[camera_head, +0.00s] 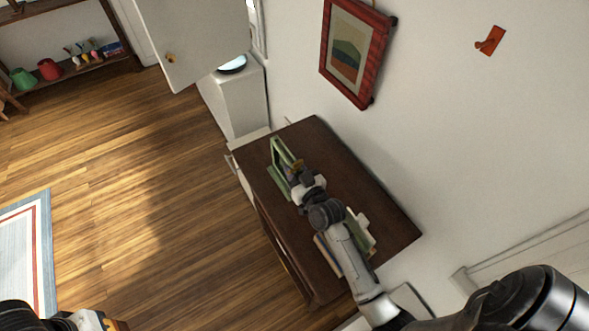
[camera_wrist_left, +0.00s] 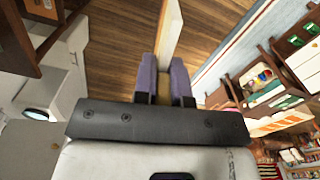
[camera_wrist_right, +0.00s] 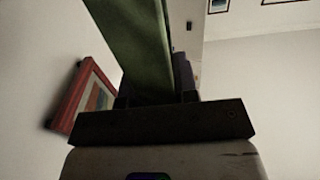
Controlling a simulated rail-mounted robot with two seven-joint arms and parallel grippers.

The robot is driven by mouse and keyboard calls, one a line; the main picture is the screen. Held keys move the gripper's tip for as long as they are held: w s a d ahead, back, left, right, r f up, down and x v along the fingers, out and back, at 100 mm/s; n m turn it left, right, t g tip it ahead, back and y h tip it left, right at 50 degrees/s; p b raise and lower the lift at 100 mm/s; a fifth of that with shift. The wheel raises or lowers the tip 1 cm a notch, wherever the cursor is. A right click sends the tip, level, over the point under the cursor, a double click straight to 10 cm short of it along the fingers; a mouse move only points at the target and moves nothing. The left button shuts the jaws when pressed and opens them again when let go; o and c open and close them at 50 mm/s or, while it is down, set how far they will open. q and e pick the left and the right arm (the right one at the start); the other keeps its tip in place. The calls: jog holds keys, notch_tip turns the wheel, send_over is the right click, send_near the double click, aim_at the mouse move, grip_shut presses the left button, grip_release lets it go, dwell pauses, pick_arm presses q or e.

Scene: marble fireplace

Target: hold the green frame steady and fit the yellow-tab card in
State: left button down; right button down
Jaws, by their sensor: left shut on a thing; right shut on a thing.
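The green frame (camera_head: 279,152) stands on the dark wooden table (camera_head: 315,138), near its left end. My right gripper (camera_head: 295,172) is shut on the frame. In the right wrist view the frame's green bar (camera_wrist_right: 143,45) rises from between the fingers, which it partly hides. My left gripper (camera_wrist_left: 165,88) is shut on a thin upright panel, which I take for the yellow-tab card (camera_wrist_left: 169,35). A yellowish patch shows between the purple fingers. In the head view my left arm is at the bottom left corner, away from the table, and its gripper is mostly cut off.
Thin flat items (camera_head: 361,238) lie on the table beside my right arm. A red-framed picture (camera_head: 347,52) and an orange piece (camera_head: 490,40) are on the wall. A white cabinet (camera_head: 236,100) stands beyond the table. The wooden floor (camera_head: 130,180) left of the table is clear.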

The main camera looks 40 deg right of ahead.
jog(key=c, duration=0.8)
grip_release()
jog(key=shift+s, duration=0.15)
pick_arm(q)
jog(key=shift+r, duration=0.1)
pick_arm(e)
jog(key=shift+s+a, duration=0.1)
jog(key=shift+s, duration=0.25)
pick_arm(q)
jog(key=shift+r+p, duration=0.3)
jog(key=shift+p, duration=0.1)
notch_tip(320, 180, up, 12)
jog(key=p, duration=1.2)
notch_tip(320, 180, up, 15)
jog(key=p, duration=1.5)
pick_arm(e)
jog(key=s+a+r+n+g+y, duration=0.2)
jog(key=s+a+r+g, duration=0.3)
jog(key=s+r, duration=0.5)
jog(key=s+a+r+n+g+y, duration=0.2)
jog(key=s+a+r+g, duration=0.3)
jog(key=s+r, duration=0.5)
jog(key=shift+s+r+g, duration=0.3)
jog(key=shift+s+r, duration=0.05)
jog(key=shift+a, duration=0.1)
